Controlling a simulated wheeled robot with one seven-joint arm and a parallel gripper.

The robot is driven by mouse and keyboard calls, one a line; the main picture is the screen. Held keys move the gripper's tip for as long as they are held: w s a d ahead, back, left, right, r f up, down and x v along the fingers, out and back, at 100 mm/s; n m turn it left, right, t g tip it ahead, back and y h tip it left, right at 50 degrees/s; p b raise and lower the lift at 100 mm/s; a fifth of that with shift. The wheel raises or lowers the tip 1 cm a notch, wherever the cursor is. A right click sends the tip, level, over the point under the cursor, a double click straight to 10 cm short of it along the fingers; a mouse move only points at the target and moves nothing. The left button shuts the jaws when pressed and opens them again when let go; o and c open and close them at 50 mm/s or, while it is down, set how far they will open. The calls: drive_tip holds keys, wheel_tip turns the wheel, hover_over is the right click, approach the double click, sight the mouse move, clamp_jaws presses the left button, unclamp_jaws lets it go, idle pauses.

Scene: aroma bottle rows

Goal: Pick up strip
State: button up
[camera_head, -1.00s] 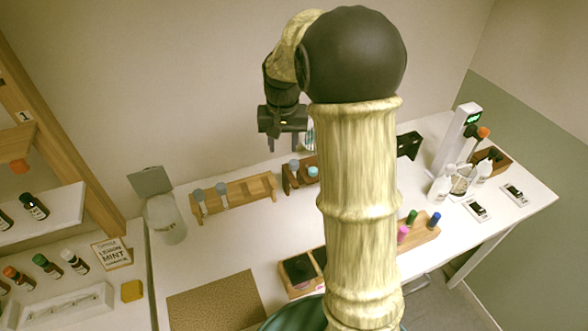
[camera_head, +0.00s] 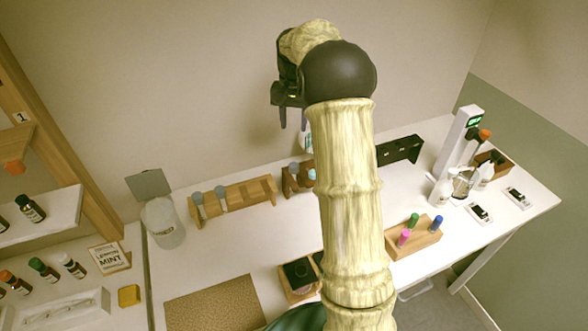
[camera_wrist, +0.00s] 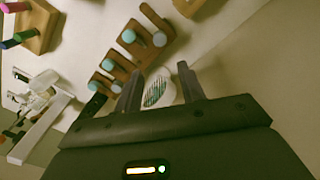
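I cannot make out a strip for certain in either view. My gripper (camera_head: 294,122) is high near the back wall in the head view, above the small dark-brown rack. Its two fingers point down and stand apart with nothing between them. In the wrist view the open fingers (camera_wrist: 160,88) frame a white rounded object with green lines (camera_wrist: 159,88), which lies beyond the fingertips and is not held. That object shows only partly beside my arm in the head view (camera_head: 309,142).
Wooden racks with grey-topped pieces (camera_head: 236,194) stand along the wall. A black slotted holder (camera_head: 400,150) is right of my arm. A block with coloured caps (camera_head: 414,240), a white stand (camera_head: 455,140) and bottles are at right.

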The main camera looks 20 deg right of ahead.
drive_tip(key=p, duration=0.3)
hover_over(294, 164)
wheel_tip(294, 164, down, 11)
drive_tip(key=shift+s+a+r, duration=0.1)
drive_tip(key=shift+s, duration=0.05)
drive_tip(key=shift+f+p, duration=1.2)
drive_tip(key=shift+f, duration=1.4)
drive_tip(key=c, duration=0.6)
